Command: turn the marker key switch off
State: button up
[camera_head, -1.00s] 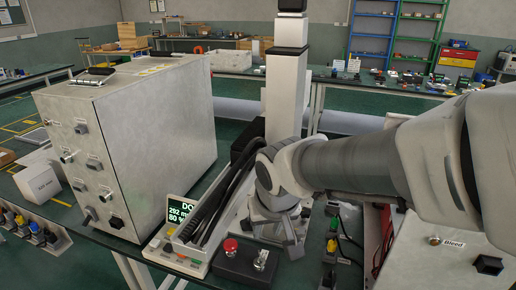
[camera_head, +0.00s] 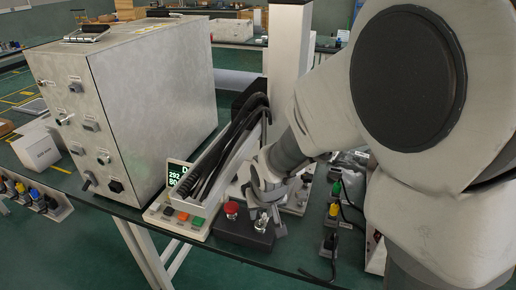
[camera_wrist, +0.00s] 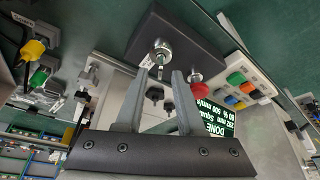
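The key switch is a silver lock with a key (camera_wrist: 160,52), on a black box (camera_wrist: 196,42) beside a red mushroom button (camera_wrist: 197,81). In the head view the box (camera_head: 236,232) stands at the bench's front edge, and the key (camera_head: 262,222) is partly hidden by my gripper (camera_head: 269,222). In the wrist view my gripper (camera_wrist: 159,74) is open, its fingers apart with nothing held between them. The key lies just beyond the fingertips, in line with the gap. I cannot tell whether a finger touches it.
Left of the box is a control panel (camera_head: 184,221) with coloured buttons. A large metal cabinet (camera_head: 150,105) stands further left. Black cables (camera_head: 215,165) and a white column (camera_head: 288,70) rise behind. Coloured connectors (camera_head: 333,210) and a cable lie to the right.

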jog(key=shift+x, duration=0.9)
grip_shut()
